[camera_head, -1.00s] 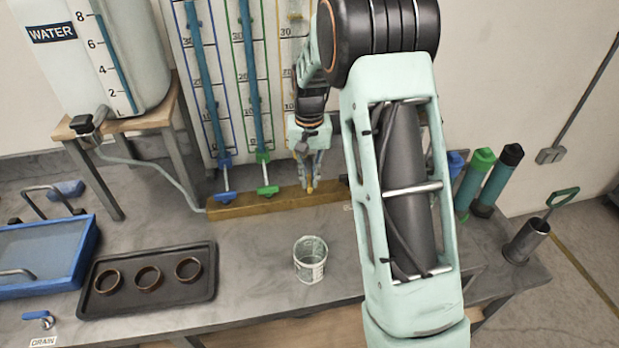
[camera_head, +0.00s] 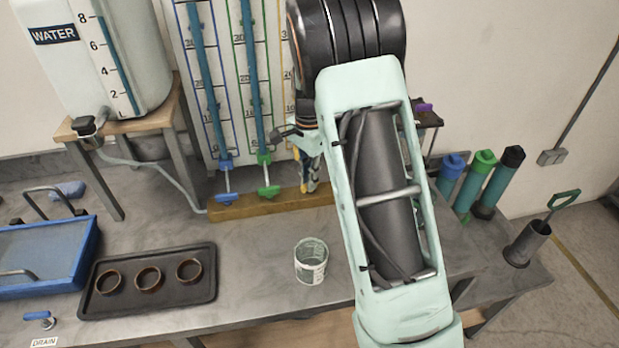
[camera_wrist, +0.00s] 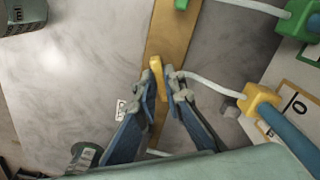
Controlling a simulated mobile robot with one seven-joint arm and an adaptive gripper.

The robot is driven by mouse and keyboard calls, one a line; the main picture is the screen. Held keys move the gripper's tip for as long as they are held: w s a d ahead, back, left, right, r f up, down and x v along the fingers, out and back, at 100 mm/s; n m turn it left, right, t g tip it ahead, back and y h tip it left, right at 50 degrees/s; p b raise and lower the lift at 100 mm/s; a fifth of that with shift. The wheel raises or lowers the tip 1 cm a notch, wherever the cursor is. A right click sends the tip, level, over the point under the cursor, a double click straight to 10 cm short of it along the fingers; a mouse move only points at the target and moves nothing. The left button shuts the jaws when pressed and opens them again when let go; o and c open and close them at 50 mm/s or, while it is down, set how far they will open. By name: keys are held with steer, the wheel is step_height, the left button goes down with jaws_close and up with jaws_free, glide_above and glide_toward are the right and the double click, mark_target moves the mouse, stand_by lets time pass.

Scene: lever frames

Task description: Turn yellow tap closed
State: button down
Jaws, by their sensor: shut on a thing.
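The yellow tap (camera_wrist: 157,76) stands on the brown wooden rail, and its handle shows between my fingertips in the wrist view. My gripper (camera_wrist: 160,84) is shut on this handle, one blue-grey finger on each side. A pale tube runs from near the tap to a yellow fitting (camera_wrist: 259,101) on a blue gauge tube. In the head view my gripper (camera_head: 311,178) is at the right part of the rail (camera_head: 253,206), and my arm hides much of that area. I cannot tell the tap's exact angle.
The blue tap (camera_head: 227,196) and green tap (camera_head: 267,190) stand left of my gripper on the rail. A black tray (camera_head: 120,301) with three rings lies left. Capped tubes (camera_head: 470,183) stand right.

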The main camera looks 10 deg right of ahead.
steer(key=m+p, duration=0.1)
steer(key=m, duration=0.4)
steer(key=shift+w+m, duration=0.15)
steer(key=shift+m, duration=0.15)
stand_by(0.4)
steer(key=c, duration=2)
jaws_free()
step_height(320, 180, up, 12)
steer(key=shift+r, duration=0.1)
